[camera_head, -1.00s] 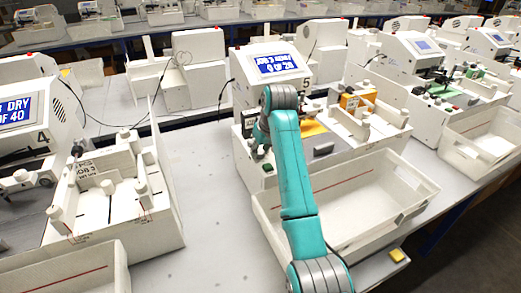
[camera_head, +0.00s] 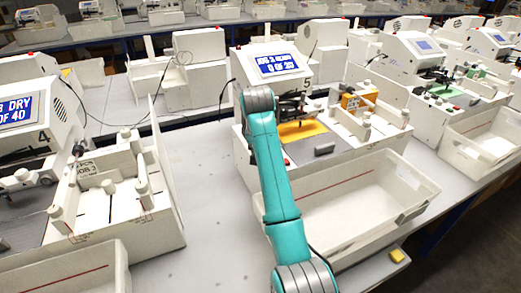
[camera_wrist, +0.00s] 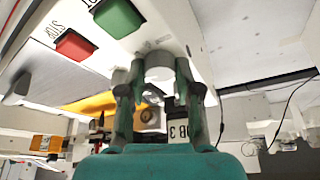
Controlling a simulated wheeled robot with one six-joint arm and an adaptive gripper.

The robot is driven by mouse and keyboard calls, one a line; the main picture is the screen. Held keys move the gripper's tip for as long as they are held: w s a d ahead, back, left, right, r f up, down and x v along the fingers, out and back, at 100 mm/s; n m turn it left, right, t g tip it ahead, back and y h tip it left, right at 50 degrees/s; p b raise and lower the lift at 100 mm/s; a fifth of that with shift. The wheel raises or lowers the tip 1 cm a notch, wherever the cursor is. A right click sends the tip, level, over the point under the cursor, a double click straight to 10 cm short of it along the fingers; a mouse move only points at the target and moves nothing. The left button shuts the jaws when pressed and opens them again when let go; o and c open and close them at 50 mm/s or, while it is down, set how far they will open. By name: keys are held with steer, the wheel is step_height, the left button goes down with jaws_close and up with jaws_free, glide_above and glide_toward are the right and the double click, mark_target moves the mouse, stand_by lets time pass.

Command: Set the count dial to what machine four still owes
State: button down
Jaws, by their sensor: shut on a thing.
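Machine four's blue screen (camera_head: 17,114), cut off at the left edge of the head view, reads "DRY" above "OF 40"; the leading number is out of frame. Machine five's screen (camera_head: 279,64) reads "0 OF 20". In the wrist view my gripper (camera_wrist: 158,82) has its fingers on both sides of a white round knob (camera_wrist: 159,66) on a white front panel, shut on it. Small marks sit beside the knob, too small to read. A green button (camera_wrist: 118,17) and a red STOP button (camera_wrist: 76,45) are on the same panel. In the head view my arm hides the gripper and knob.
A white bin (camera_head: 345,200) stands before machine five, close to my arm. A yellow sheet (camera_head: 303,131) lies on its bed and an orange block (camera_head: 357,101) stands beside it. Machine four's white rack (camera_head: 112,205) is at left, with clear table between.

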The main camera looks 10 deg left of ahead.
stand_by(0.5)
steer(key=c, duration=0.8)
jaws_free()
steer(key=v, duration=0.7)
steer(key=shift+s+r, duration=0.1)
steer(key=shift+r, duration=0.15)
